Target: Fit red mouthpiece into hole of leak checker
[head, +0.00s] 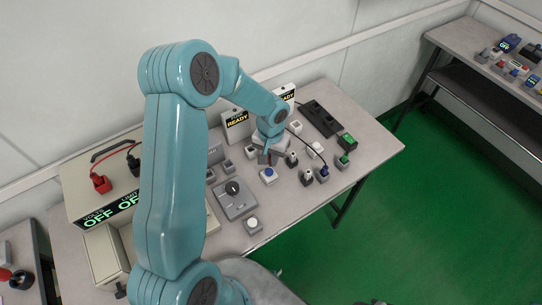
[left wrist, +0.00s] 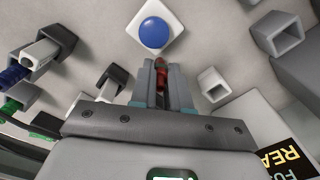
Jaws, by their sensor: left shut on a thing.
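My left gripper (head: 265,158) points down over the table. In the left wrist view the left gripper (left wrist: 161,75) is shut on a small red piece, which looks like the red mouthpiece (left wrist: 162,76). Only a narrow part of it shows between the fingers; the rest is hidden. A white square block with a round blue top (left wrist: 153,32) lies just beyond the fingertips, apart from them. It also shows in the head view (head: 269,175). I cannot tell which device is the leak checker; two boxes with READY displays (head: 237,122) stand behind. My right gripper is not in view.
Several plugs and small blocks (head: 306,176) crowd the table's right part. A grey dial box (head: 236,207) lies left.

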